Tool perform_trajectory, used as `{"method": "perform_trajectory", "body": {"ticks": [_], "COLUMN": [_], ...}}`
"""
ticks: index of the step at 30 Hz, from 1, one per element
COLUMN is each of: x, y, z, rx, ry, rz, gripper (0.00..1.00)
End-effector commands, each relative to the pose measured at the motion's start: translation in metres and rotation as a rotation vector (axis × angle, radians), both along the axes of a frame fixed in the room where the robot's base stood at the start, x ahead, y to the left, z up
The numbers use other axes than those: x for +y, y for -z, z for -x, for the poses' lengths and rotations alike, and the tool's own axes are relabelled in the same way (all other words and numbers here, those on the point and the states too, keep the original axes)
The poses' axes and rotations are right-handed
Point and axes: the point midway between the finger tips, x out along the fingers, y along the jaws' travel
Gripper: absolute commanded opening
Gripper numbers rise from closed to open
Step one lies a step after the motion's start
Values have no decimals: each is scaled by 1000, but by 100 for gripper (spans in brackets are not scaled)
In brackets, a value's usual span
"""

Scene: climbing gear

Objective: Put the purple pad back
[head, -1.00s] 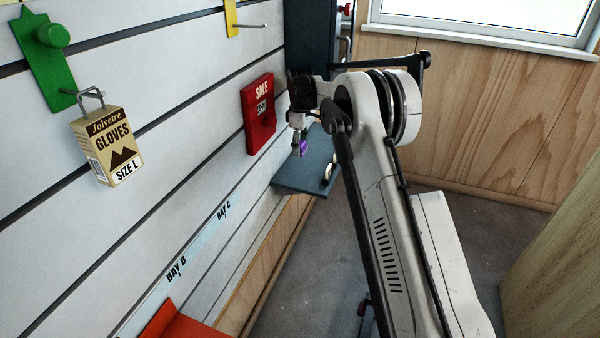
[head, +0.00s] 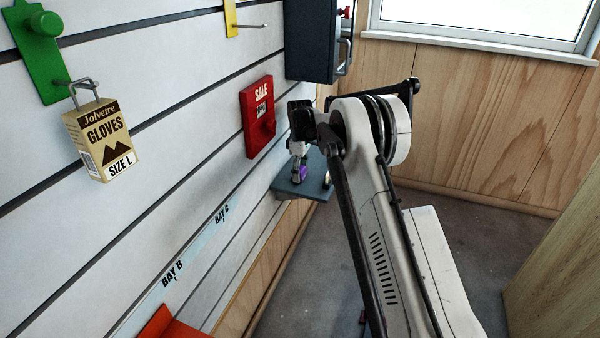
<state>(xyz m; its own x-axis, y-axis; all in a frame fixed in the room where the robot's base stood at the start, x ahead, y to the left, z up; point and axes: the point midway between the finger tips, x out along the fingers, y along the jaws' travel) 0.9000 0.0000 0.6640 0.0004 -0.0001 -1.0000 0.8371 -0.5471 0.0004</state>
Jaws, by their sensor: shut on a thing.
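The purple pad (head: 299,173) is a small purple piece between the fingers of my gripper (head: 298,168). My gripper points down and is shut on the pad. Pad and fingers are over the blue-grey shelf (head: 287,188) on the slatted wall. I cannot tell whether the pad touches the shelf. My arm hides part of the shelf's right side and whatever lies behind it.
A red SALE sign (head: 257,117) hangs on the wall left of my gripper. A dark cabinet (head: 312,40) is above. A gloves box (head: 103,140) hangs from a green hook plate (head: 38,50). An orange shelf (head: 172,326) is at lower left. Floor to the right is clear.

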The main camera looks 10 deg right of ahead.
Motion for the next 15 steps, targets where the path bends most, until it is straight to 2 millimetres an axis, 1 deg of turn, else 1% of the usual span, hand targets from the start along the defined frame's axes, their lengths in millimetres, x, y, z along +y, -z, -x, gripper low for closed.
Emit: {"method": "perform_trajectory", "body": {"ticks": [2, 3, 6, 7, 15], "x": [0, 0, 0, 0, 0], "y": [3, 3, 2, 2, 1], "z": [0, 0, 0, 0, 0], "rx": [0, 0, 0, 0, 0], "ry": [0, 0, 0, 0, 0], "rz": [0, 0, 0, 0, 0], "gripper": [23, 52, 66, 68, 68]}}
